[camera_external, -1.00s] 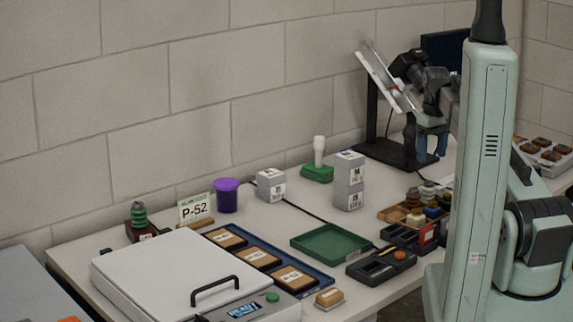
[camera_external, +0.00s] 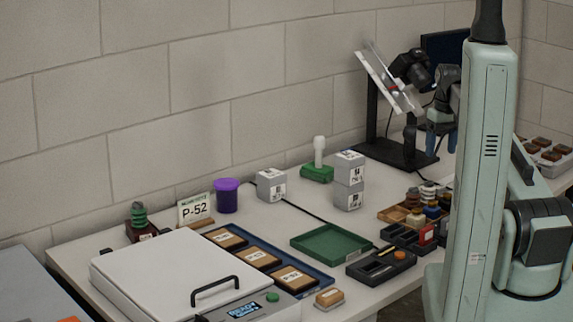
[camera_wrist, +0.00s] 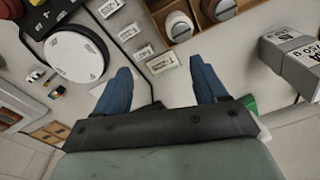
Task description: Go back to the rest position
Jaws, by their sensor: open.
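My gripper (camera_external: 440,138) hangs above the back right of the table, in front of a black stand and partly behind my own arm. In the wrist view my gripper (camera_wrist: 160,70) shows two blue fingers spread wide apart with nothing between them. The fingertips are clear of the things below.
A black stand (camera_external: 372,105) with a tilted panel is close by my gripper. Two grey labelled cubes (camera_external: 348,196) stand stacked, near a green tray (camera_external: 330,258). A purple cup (camera_external: 227,198) and a white-lidded machine (camera_external: 165,262) are farther left. The table's front strip is partly bare.

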